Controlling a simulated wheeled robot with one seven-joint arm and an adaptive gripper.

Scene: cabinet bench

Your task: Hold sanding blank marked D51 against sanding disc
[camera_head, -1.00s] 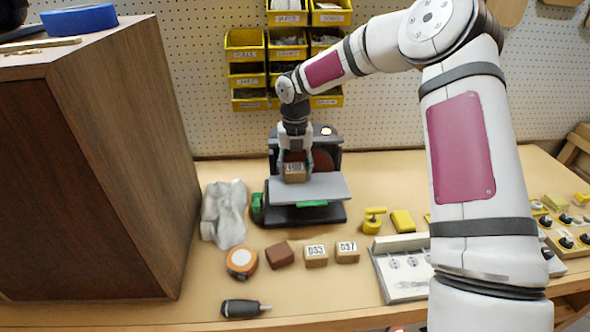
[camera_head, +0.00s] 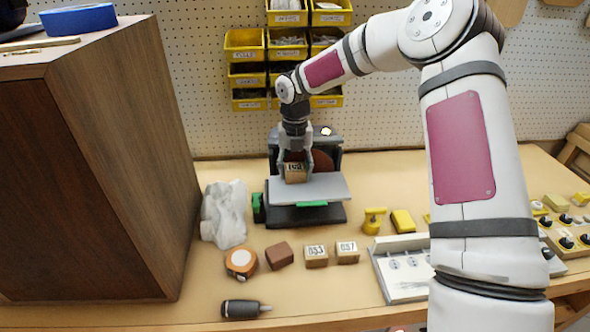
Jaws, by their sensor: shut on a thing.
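My gripper (camera_head: 295,168) points down over the sander's grey table and is shut on a wooden blank (camera_head: 295,174). The blank's front label is too small to read surely. The blank is just in front of the reddish-brown sanding disc (camera_head: 322,160), which is partly hidden by the gripper and blank. I cannot tell whether blank and disc touch. The sander (camera_head: 305,214) has a dark base and a flat grey table (camera_head: 325,187). Two more labelled blanks lie on the bench, one marked D53 or 053 (camera_head: 316,256) and one marked D57 or 057 (camera_head: 347,253).
A brown block (camera_head: 279,255), a tape measure (camera_head: 241,263) and a dark-handled tool (camera_head: 243,309) lie in front. A grey cloth (camera_head: 224,213) lies left of the sander, beside a tall wooden cabinet (camera_head: 110,170). Yellow items (camera_head: 403,221) and a white tray (camera_head: 400,275) stand right.

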